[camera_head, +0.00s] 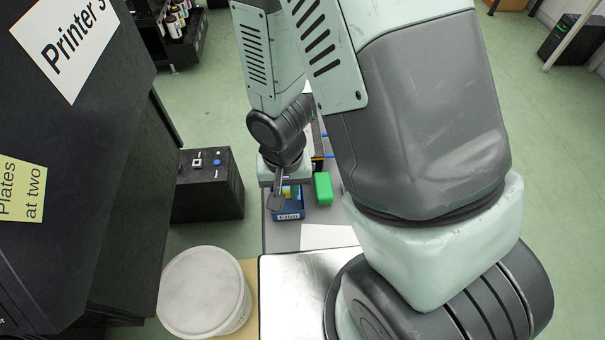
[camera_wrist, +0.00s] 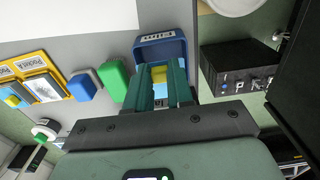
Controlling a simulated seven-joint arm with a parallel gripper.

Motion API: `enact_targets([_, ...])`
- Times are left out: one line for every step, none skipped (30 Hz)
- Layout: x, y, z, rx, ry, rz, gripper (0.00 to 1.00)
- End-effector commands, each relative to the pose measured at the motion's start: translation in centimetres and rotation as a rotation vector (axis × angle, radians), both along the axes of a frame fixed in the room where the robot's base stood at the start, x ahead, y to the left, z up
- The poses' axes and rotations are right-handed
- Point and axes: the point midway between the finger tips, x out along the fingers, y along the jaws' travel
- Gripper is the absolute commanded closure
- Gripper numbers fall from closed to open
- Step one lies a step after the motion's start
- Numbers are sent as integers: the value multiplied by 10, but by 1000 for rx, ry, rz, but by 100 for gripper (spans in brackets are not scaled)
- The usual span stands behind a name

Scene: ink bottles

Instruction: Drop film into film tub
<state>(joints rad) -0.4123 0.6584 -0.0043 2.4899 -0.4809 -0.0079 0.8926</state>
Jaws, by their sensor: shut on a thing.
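The film tub is a blue open box with a "Film" label (camera_head: 289,217), on the grey surface in the head view. It also shows at the top of the wrist view, label upside down (camera_wrist: 155,38). The fingers hide part of the tub's inside, and I cannot tell the height gap.
A green block (camera_head: 323,188) stands right of the tub in the head view. A black button box (camera_head: 207,190) is to the left. A white-lidded bucket (camera_head: 203,290) stands nearer. A yellow tray (camera_wrist: 38,82) and blue block (camera_wrist: 82,85) show in the wrist view.

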Motion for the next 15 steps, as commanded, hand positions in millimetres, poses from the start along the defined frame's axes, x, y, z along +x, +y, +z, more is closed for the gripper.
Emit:
enact_targets([-1,1,-2,-1,2,6,91])
enact_targets([-1,1,-3,-2,2,7,91])
enact_targets([-1,1,-6,-2,2,7,91])
enact_targets([-1,1,-8,-2,2,7,91])
enact_targets([-1,1,-10,-2,2,6,91])
enact_targets([-1,1,-13,-2,3,6,91])
enact_targets([-1,1,-16,-3,3,7,91])
enact_targets([-2,1,-18,-3,3,7,91])
enact_targets([-1,0,-22,-3,3,6,91])
enact_targets([-1,0,-24,-3,2,5,91])
enact_targets([-1,0,-26,-3,3,5,91])
enact_targets([-1,0,-29,-2,3,5,91])
enact_targets([-1,1,-31,-2,2,5,91])
enact_targets([-1,1,-32,-2,2,5,91])
enact_targets([-1,0,-34,-2,2,5,91])
